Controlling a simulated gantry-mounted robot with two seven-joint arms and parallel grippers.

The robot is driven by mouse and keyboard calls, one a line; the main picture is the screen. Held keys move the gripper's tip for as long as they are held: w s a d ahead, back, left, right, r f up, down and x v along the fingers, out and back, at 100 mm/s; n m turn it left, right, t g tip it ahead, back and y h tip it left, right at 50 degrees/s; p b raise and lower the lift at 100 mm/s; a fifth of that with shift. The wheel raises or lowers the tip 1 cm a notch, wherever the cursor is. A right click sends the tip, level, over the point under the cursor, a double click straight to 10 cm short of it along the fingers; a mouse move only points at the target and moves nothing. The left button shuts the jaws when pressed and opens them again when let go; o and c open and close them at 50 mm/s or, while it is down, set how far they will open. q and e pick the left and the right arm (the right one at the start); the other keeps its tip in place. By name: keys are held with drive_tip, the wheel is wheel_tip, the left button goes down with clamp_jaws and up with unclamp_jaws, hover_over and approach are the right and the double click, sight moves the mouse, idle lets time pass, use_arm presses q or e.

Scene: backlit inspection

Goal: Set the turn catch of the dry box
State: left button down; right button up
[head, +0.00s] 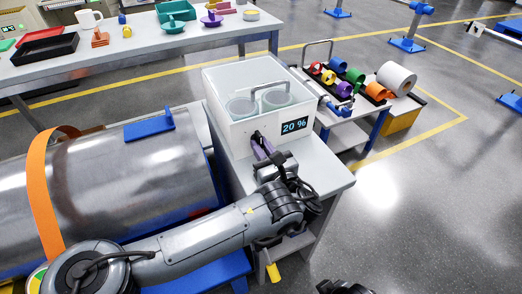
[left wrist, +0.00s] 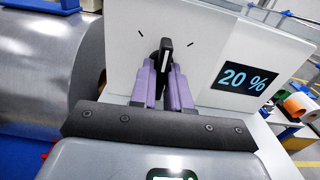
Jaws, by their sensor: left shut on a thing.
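The dry box (head: 239,137) stands on a small white table, with a clear upper part and two round dishes inside. Its front display (head: 294,126) reads 20 %, and the display also shows in the left wrist view (left wrist: 243,79). The turn catch (left wrist: 165,48) is a black knob with a white line on the box's front. The line points nearly straight up, between two short black marks on the panel. My left gripper (head: 260,145) is shut on the catch, its purple fingers (left wrist: 163,86) on either side. A dark part at the head view's bottom edge may be my right gripper (head: 343,287).
A large metal cylinder (head: 120,175) with an orange strap lies left of the box. A cart (head: 345,137) with coloured rolls stands behind right. A long table (head: 190,38) with trays and a mug is at the back.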

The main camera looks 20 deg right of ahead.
use_arm(q)
drive_tip(key=n+b, duration=0.1)
drive_tip(key=n, duration=0.1)
drive_tip(key=n+b, duration=0.2)
drive_tip(key=n, duration=0.1)
drive_tip(key=shift+d+f, duration=0.1)
drive_tip(key=shift+f, duration=0.1)
drive_tip(key=shift+r+n+b, duration=0.1)
drive_tip(key=shift+n+b, duration=0.3)
drive_tip(key=shift+n, duration=1.2)
drive_tip(key=shift+d+n, duration=0.1)
drive_tip(key=shift+n, duration=0.2)
drive_tip(key=c, duration=1.2)
unclamp_jaws()
drive_tip(key=shift+r, duration=0.1)
drive_tip(key=shift+s, duration=0.15)
